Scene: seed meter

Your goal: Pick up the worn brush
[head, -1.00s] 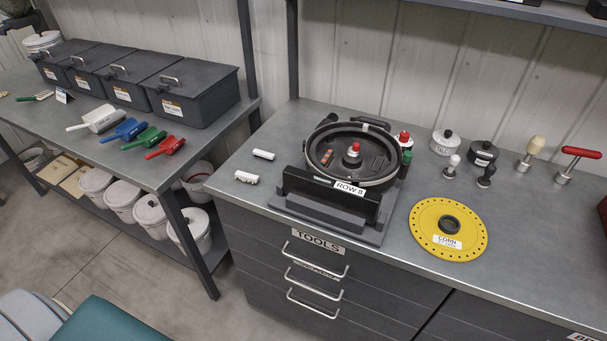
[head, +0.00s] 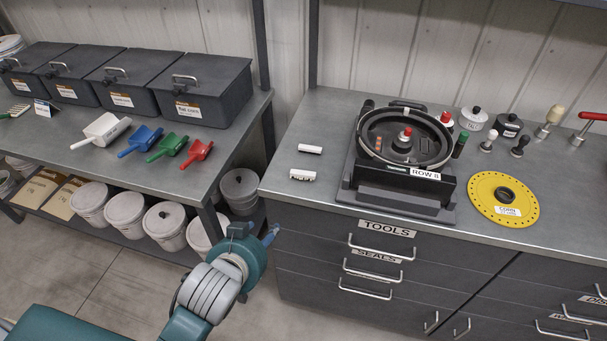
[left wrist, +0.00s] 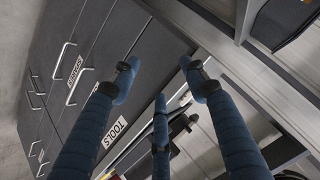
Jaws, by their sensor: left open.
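Two small white pieces lie on the right bench, left of the seed meter (head: 435,203): a smooth white bar (head: 310,149), and nearer the front edge a white piece with a toothed, bristle-like side (head: 302,175). A small brown piece (head: 378,143) sits inside the meter's round housing. I cannot tell for sure which of these is the worn brush. My left gripper (head: 271,235) is in front of the bench's left end, below the top, apart from all of these. In the left wrist view its blue fingers (left wrist: 162,86) are spread and empty. My right gripper is not in view.
Drawers labelled TOOLS (head: 387,229) and SEALS are shut under the bench. A yellow corn disc (head: 482,211) lies right of the meter, with several knobbed tools behind. The left table (head: 70,137) holds scoops and dark bins; white buckets (head: 157,232) stand underneath.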

